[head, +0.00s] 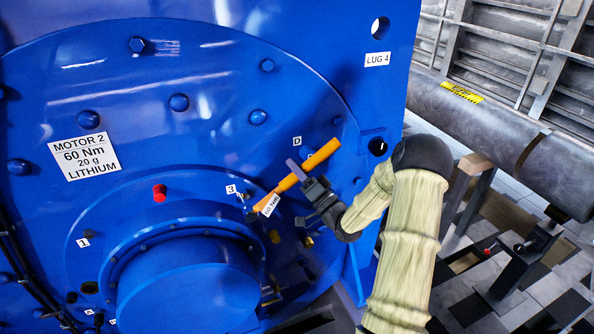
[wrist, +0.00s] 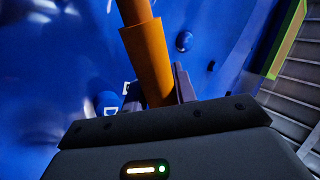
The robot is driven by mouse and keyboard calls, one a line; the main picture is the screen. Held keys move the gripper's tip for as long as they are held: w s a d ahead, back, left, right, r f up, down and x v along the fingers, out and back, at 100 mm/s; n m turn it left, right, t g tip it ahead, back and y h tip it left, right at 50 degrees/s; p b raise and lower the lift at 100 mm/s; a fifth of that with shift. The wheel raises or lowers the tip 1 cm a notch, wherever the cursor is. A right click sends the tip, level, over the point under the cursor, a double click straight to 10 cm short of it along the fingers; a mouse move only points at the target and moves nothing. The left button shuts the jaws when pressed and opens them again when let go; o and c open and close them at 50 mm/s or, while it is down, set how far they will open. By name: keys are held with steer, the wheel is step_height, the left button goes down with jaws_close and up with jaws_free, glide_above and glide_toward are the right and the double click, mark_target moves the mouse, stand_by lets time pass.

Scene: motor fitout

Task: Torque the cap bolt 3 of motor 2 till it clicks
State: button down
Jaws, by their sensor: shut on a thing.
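Motor 2 (head: 190,110) is a big blue round housing with a label reading MOTOR 2, 60 Nm, 20 g, LITHIUM. My gripper (head: 306,178) is shut on an orange torque wrench (head: 322,153), which also shows in the wrist view (wrist: 148,60). The wrench slants from upper right to lower left, with a 60 Nm tag (head: 270,204) near its lower end. That lower end is close to the small label 3 (head: 231,189). Cap bolt 3 itself is hard to make out there, and I cannot tell whether the wrench head sits on it.
A red plug (head: 159,193) sticks out above the blue hub (head: 186,285). Labels 1 (head: 83,243) and D (head: 297,141) mark other spots. A grey pipe (head: 505,130) on stands lies at the right, with tiled floor below.

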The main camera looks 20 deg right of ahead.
steer(key=shift+d+f+m+t+h+b, duration=0.35)
steer(key=shift+f+m+b, duration=0.15)
steer(key=shift+m, duration=0.1)
steer(key=shift+d+f+m+t+h+b, duration=0.3)
steer(key=shift+f+m+b, duration=0.15)
steer(key=shift+m, duration=0.15)
steer(key=shift+f, duration=0.1)
steer(key=shift+d+f+m+t+h+b, duration=0.25)
steer(key=shift+f+m+h+b, duration=0.15)
steer(key=shift+f+m+b, duration=0.15)
steer(key=shift+d+f+m+t+h+b, duration=0.1)
steer(key=shift+d+f+m+h+b, duration=0.25)
steer(key=shift+m, duration=0.3)
steer(key=shift+a+f, duration=0.1)
steer(key=shift+f, duration=0.15)
steer(key=shift+d+f+m+t+h+b, duration=0.2)
steer(key=shift+f+m+h+b, duration=0.35)
steer(key=shift+m, duration=0.2)
steer(key=shift+d+f+m+t+h+b, duration=0.2)
steer(key=shift+f+m+h+b, duration=0.25)
steer(key=shift+m, duration=0.3)
steer(key=shift+f, duration=0.15)
steer(key=shift+d+f+m+t+h+b, duration=0.1)
steer(key=shift+f+m+t+h+b, duration=0.2)
steer(key=shift+f+m+h+b, duration=0.85)
